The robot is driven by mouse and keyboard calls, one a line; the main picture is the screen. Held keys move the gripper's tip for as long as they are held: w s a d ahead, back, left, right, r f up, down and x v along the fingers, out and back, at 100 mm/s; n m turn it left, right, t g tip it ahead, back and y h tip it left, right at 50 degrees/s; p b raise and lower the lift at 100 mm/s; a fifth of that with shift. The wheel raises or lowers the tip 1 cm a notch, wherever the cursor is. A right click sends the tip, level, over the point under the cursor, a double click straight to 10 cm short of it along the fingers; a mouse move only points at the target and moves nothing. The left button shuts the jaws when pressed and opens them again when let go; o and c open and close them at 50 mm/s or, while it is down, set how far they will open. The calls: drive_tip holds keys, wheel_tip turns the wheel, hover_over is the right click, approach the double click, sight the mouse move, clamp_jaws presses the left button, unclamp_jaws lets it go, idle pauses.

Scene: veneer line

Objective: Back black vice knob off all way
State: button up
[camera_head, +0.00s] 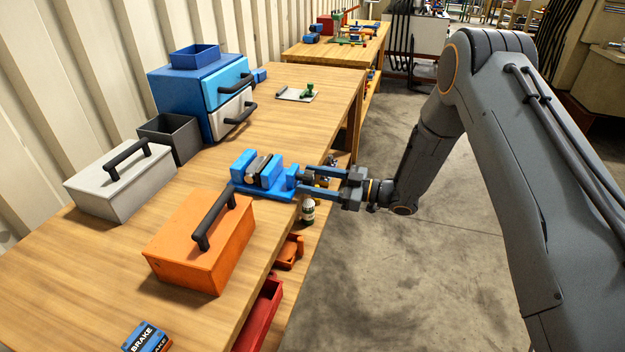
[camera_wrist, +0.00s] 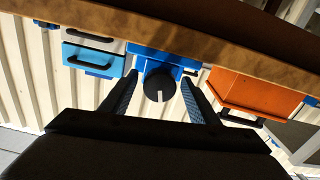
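The blue vice (camera_head: 262,177) sits at the bench's front edge, with a grey metal piece between its jaws. In the wrist view, the round black knob (camera_wrist: 158,84) with a pale line across its face is in front of the blue vice body (camera_wrist: 165,57). My gripper (camera_head: 302,181) reaches in from the right at the bench edge. In the wrist view my gripper (camera_wrist: 161,76) is open, with one finger on each side of the knob and visible gaps between them. In the head view the knob is mostly hidden by the fingers.
An orange toolbox (camera_head: 190,255) stands close in front of the vice on the wooden bench (camera_head: 320,105). A white toolbox (camera_head: 105,190), a dark open bin (camera_head: 172,135) and a blue drawer cabinet (camera_head: 180,95) stand behind. Bins sit on a lower shelf. The floor at right is clear.

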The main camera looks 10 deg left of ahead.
drive_tip(key=c, duration=1)
